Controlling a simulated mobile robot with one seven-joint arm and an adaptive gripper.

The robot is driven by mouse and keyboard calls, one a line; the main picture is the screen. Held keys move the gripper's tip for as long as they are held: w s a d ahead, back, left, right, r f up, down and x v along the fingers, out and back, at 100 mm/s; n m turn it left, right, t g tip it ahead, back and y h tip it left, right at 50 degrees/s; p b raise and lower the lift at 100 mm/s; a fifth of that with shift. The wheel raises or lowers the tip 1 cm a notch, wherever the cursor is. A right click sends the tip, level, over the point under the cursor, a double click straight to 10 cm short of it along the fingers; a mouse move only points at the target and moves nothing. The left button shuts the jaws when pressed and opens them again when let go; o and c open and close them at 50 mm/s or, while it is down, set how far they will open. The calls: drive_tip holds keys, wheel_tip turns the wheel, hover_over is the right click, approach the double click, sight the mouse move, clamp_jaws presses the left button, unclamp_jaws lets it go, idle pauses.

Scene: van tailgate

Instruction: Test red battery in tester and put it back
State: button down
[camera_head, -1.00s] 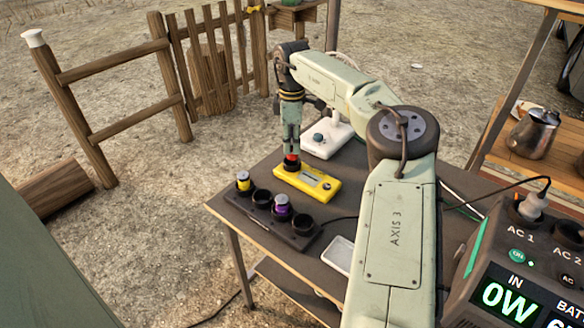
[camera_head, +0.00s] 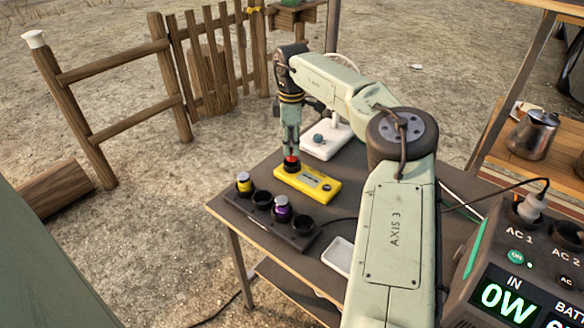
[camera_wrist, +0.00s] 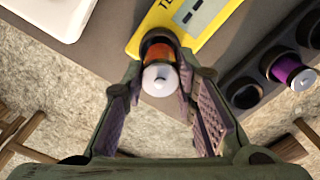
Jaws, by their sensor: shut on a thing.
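The yellow tester (camera_head: 312,184) lies on the table, with a small display and a dark round socket at its left end. The red battery (camera_head: 291,160) is upright at that socket; in the wrist view its orange-red side and pale top (camera_wrist: 159,78) show, and its lower end appears inside the socket. My gripper (camera_head: 291,151) points down and is shut on the battery, with a finger on either side (camera_wrist: 163,95). The dark battery rack (camera_head: 296,239) stands in front of the tester.
A white device with a knob (camera_head: 327,142) stands behind the tester. A white tray (camera_head: 338,255) lies to the right of the rack, near my arm. A power station (camera_head: 520,265) is at the lower right. A metal kettle (camera_head: 535,135) stands on a shelf.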

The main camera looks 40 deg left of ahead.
drive_tip(key=shift+f+b, duration=0.4)
drive_tip(key=shift+f, duration=1)
drive_tip(key=shift+f, duration=0.1)
drive_tip(key=c, duration=1.2)
unclamp_jaws()
wheel_tip(320, 180, up, 12)
drive_tip(key=shift+r, duration=0.1)
drive_tip(key=shift+s, duration=0.1)
